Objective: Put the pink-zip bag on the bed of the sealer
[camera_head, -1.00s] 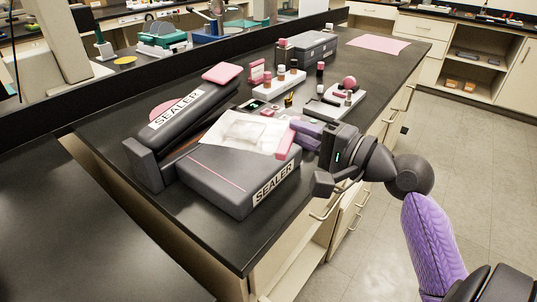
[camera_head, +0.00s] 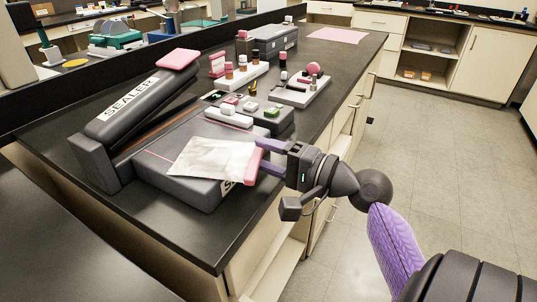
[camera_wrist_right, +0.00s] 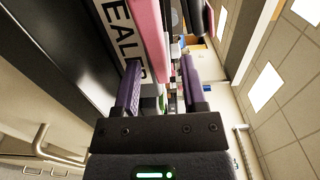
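The pink-zip bag (camera_head: 210,158) is pale and translucent, with a pink zip strip (camera_head: 253,163) along its right edge. It lies on the sealer's dark bed (camera_head: 163,180), over the front right part, and hides part of the front label. The sealer's lid (camera_head: 140,105) is raised. My right gripper (camera_head: 262,155) is at the zip edge, its purple fingers apart. In the right wrist view my right gripper (camera_wrist_right: 160,80) shows spread fingers, with the pink strip (camera_wrist_right: 148,40) ahead near the left finger. I cannot tell whether they touch. My left gripper is out of view.
Behind the bed stand a dark tray (camera_head: 284,122) with small items, white racks (camera_head: 300,97) with bottles, and a grey case (camera_head: 275,42). A pink sheet (camera_head: 338,35) lies at the far end. The bench front is bare.

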